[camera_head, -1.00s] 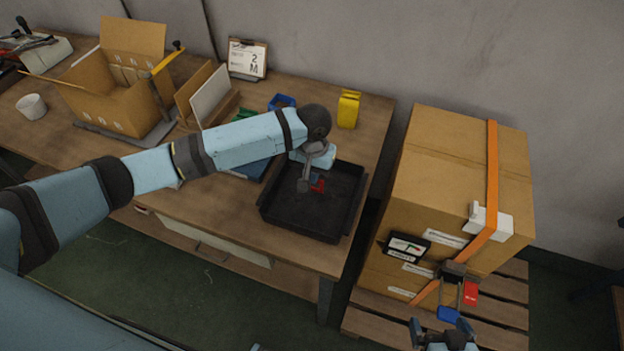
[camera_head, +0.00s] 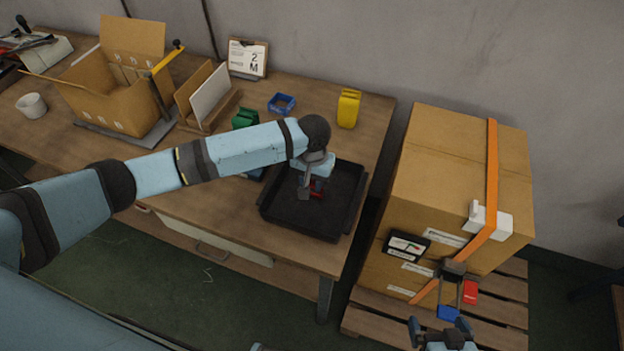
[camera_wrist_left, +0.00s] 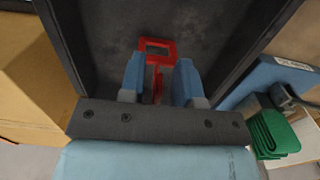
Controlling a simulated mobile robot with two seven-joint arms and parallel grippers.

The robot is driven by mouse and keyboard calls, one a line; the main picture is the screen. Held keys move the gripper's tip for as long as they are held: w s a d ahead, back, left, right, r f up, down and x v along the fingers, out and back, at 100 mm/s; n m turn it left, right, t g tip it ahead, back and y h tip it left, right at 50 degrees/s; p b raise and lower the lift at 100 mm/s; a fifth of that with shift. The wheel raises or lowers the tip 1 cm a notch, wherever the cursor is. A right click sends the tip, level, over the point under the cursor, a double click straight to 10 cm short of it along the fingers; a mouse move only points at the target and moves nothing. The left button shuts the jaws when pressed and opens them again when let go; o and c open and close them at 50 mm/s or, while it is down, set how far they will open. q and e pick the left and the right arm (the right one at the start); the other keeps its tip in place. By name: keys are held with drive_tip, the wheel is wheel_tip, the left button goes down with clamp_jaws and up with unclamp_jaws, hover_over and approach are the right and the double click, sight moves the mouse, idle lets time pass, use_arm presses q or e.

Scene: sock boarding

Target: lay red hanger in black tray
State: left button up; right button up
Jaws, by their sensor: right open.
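The black tray (camera_head: 335,222) lies near the right end of the workbench. My left gripper (camera_head: 309,192) points down into it. The red hanger (camera_head: 317,195) shows low in the tray at my left fingertips. In the left wrist view the red hanger (camera_wrist_left: 157,47) has a rectangular loop ahead of the fingertips, and its narrow stem runs between the blue fingers of my left gripper (camera_wrist_left: 160,82). These fingers stand apart with gaps on both sides of the stem. Part of the hanger is hidden. My right gripper (camera_head: 441,330) is open and empty at the bottom right.
A green item (camera_head: 245,118), a blue bin (camera_head: 282,104) and a yellow item (camera_head: 348,109) stand behind my left arm. An open cardboard box (camera_head: 110,95) is at the left. Strapped large boxes (camera_head: 455,170) stand on a pallet (camera_head: 500,315) right of the bench.

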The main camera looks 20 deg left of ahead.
use_arm(q)
wheel_tip(320, 180, up, 12)
drive_tip(key=shift+w+b, duration=0.25)
drive_tip(key=shift+b, duration=0.05)
drive_tip(key=shift+r, duration=0.1)
idle(0.3)
